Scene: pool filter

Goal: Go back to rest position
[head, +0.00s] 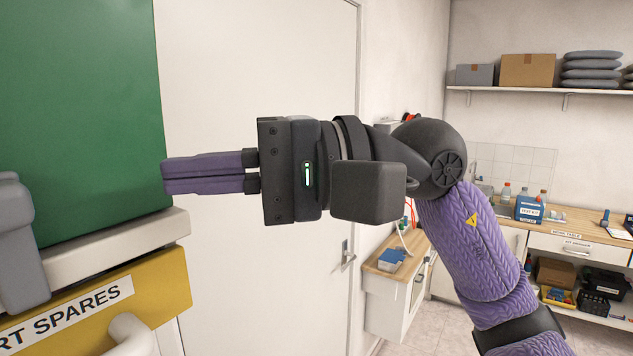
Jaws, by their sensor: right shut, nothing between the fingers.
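My right gripper (208,174) is raised in the middle left of the head view and points left. Its two purple fingers are shut together with nothing between them. The fingertips appear close to the right edge of a green panel (85,115); I cannot tell whether they touch it. My right arm reaches in from the lower right. My left gripper is not in view.
Below the green panel is a yellow front (155,299) labelled "RT SPARES" with a pale handle (133,338). A white door (275,75) stands behind my gripper. A wooden counter (575,227) and a shelf (520,91) with boxes stand at the right.

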